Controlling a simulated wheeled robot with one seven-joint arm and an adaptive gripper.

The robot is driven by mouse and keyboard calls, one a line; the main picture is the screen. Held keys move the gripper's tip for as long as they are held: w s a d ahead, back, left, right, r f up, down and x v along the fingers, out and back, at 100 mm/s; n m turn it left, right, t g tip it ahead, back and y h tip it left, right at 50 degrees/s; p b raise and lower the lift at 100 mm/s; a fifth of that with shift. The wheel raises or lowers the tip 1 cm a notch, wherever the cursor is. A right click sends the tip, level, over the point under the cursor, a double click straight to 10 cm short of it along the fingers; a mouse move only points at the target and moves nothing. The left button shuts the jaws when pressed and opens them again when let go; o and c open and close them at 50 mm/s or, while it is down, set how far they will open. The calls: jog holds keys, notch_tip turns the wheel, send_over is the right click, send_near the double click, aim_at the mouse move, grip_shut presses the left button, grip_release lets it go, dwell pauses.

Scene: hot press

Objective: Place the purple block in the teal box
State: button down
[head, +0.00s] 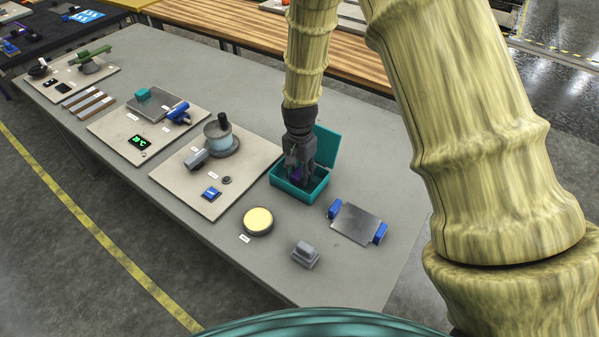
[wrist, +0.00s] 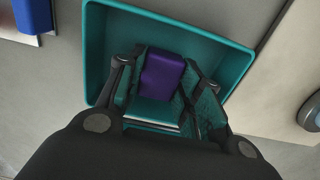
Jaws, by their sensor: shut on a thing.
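The purple block (wrist: 163,76) is held between the two fingers of my gripper (wrist: 160,88) in the wrist view. My gripper (head: 299,170) is shut on it and points down into the open teal box (head: 282,187). In the head view only a small part of the purple block (head: 297,176) shows between the fingers. The box also fills the middle of the wrist view (wrist: 105,50), around the block and fingers. Its lid stands open at the back. I cannot tell whether the block touches the box floor.
A metal plate with blue handles (head: 355,223) lies to the right of the box. A yellow round pad (head: 258,221) and a grey block-shaped part (head: 305,254) are in front. A board with a cylindrical device (head: 221,140) stands to the left. The table's right front is mostly clear.

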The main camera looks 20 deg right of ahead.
aim_at(299, 173)
jog(key=shift+f, duration=0.45)
jog(key=c, duration=1)
grip_release()
jog(key=shift+o, duration=0.2)
notch_tip(299, 173, up, 12)
jog(key=b, duration=0.2)
jog(key=shift+r, duration=0.1)
